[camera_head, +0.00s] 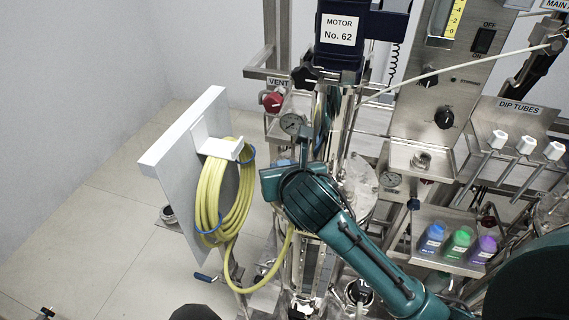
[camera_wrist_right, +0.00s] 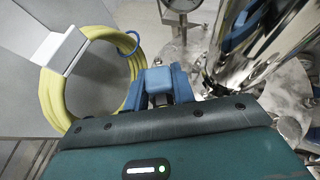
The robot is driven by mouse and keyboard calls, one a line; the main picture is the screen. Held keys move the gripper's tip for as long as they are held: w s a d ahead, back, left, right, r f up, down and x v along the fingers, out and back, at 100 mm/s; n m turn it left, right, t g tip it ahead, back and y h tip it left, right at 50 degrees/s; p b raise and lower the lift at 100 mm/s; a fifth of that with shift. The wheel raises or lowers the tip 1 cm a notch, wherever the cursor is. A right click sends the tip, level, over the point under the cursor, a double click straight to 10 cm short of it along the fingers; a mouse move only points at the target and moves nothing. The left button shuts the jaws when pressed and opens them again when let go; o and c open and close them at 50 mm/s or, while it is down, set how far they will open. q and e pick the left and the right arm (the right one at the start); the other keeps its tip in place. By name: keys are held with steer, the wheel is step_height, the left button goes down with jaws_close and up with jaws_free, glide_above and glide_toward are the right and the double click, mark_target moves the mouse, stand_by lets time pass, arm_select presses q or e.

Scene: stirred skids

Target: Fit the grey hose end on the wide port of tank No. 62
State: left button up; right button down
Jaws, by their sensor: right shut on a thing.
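My right gripper is over the left side of the lid. I cannot make out the wide port. My left gripper is not in view.
The hose coil (camera_head: 210,195) hangs on a white panel (camera_head: 180,140) at the left. Coloured bottles (camera_head: 459,242) and dip tubes (camera_head: 527,143) are at the right.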

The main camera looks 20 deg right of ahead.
steer(key=shift+f, duration=0.85)
stand_by(0.7)
steer(key=c, duration=1.1)
jaws_free()
steer(key=shift+o, duration=0.5)
steer(key=shift+o, duration=1.2)
steer(key=shift+r, duration=4)
steer(key=shift+s, duration=0.1)
